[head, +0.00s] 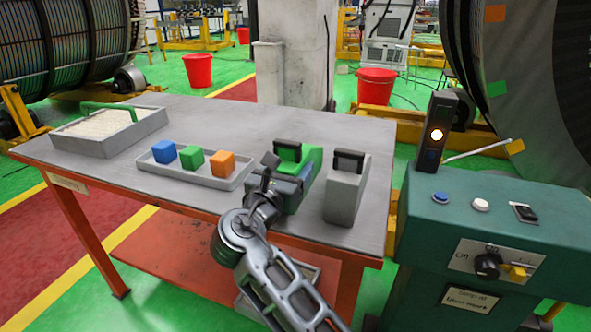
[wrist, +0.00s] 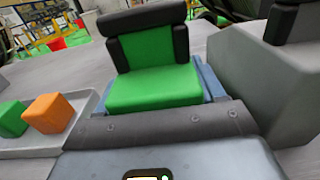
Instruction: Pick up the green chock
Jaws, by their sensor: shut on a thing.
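The green chock (head: 313,160) stands on the grey table, with a black handle-like piece on its upright part. It fills the middle of the wrist view (wrist: 155,88), where its green upright face and base show. My gripper (head: 290,187) is at the chock's near side, low by the table top, and is shut on it. Blue-grey parts of my gripper show beside the chock's base in the wrist view (wrist: 211,82). The gripper hides the chock's lower near part in the head view.
A grey chock (head: 346,195) with a black top stands close on the right. A shallow tray (head: 212,183) with blue, green and orange cubes lies to the left. A box (head: 95,143) with a green handle is at far left. A green control console (head: 480,225) stands beyond the table's right edge.

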